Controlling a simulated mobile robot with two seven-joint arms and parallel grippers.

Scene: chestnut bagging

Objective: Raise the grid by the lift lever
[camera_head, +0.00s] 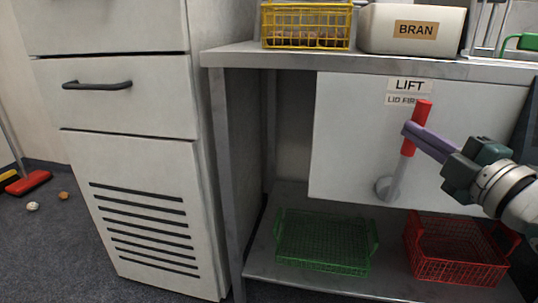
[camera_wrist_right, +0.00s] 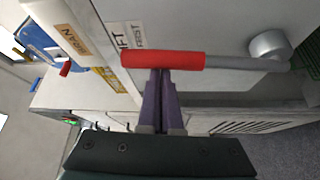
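The lift lever has a red handle (camera_head: 424,108) and a grey rod (camera_head: 398,172), and stands tilted up and to the right from its round pivot on a white panel (camera_head: 345,140). My right gripper (camera_head: 410,131) is at the handle from the right, its purple fingers together and crossing it. The grid cannot be made out. My left gripper is out of view.
LIFT and LID FIRST labels (camera_head: 408,85) sit just above the handle. A yellow basket (camera_head: 306,10) and a BRAN box (camera_head: 380,25) stand on the bench top. Green (camera_head: 322,250) and red (camera_head: 455,262) baskets rest on the shelf below. A drawer cabinet (camera_head: 130,110) stands left.

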